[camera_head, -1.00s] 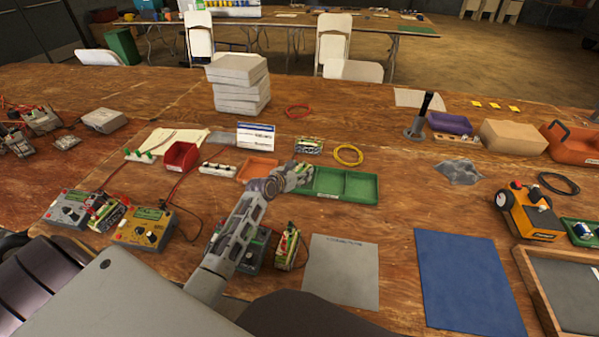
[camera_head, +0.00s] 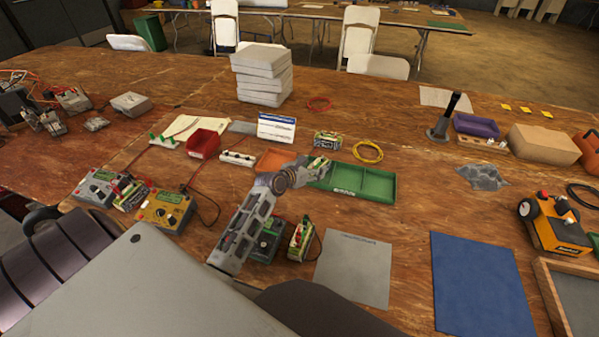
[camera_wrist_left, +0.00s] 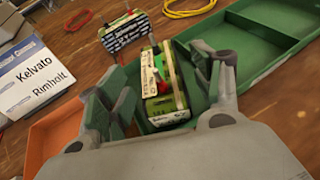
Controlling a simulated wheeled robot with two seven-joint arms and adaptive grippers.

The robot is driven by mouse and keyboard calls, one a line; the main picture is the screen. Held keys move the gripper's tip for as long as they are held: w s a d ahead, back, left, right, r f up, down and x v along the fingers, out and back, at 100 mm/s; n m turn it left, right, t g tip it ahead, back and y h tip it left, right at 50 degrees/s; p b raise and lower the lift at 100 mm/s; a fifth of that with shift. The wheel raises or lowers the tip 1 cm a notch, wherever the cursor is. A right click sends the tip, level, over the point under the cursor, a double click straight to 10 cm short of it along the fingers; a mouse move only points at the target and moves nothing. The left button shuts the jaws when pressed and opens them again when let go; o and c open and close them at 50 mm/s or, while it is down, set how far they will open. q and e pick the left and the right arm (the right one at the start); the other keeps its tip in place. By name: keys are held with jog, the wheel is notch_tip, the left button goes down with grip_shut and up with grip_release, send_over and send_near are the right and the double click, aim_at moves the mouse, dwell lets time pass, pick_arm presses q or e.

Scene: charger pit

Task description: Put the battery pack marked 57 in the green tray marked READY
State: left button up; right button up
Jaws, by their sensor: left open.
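The green tray (camera_head: 378,184) lies mid-table; its label is too small to read. It also shows in the left wrist view (camera_wrist_left: 262,45). My left gripper (camera_head: 318,167) is over the tray's left end. In the left wrist view its fingers (camera_wrist_left: 168,75) are apart, one on each side of a green-and-white battery pack (camera_wrist_left: 165,88). That pack is at the tray's left compartment; its number is not legible. A second pack (camera_wrist_left: 125,33) stands behind the tray, also in the head view (camera_head: 328,140). Another pack (camera_head: 300,240) stands near the front. My right gripper is not in view.
An orange tray (camera_head: 273,160) adjoins the green tray on the left. A white sign (camera_head: 277,128) and a yellow cable loop (camera_head: 368,152) are behind. Chargers (camera_head: 163,208) are at left. A grey mat (camera_head: 353,270) and blue mat (camera_head: 482,285) lie in front.

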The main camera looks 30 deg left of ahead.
pick_arm(q)
jog(key=v, duration=0.5)
jog(key=shift+s+r+p, duration=0.1)
jog(key=shift+s+p, duration=0.15)
jog(key=shift+p, duration=0.15)
jog(key=shift+v, duration=1)
jog(key=shift+s, duration=0.25)
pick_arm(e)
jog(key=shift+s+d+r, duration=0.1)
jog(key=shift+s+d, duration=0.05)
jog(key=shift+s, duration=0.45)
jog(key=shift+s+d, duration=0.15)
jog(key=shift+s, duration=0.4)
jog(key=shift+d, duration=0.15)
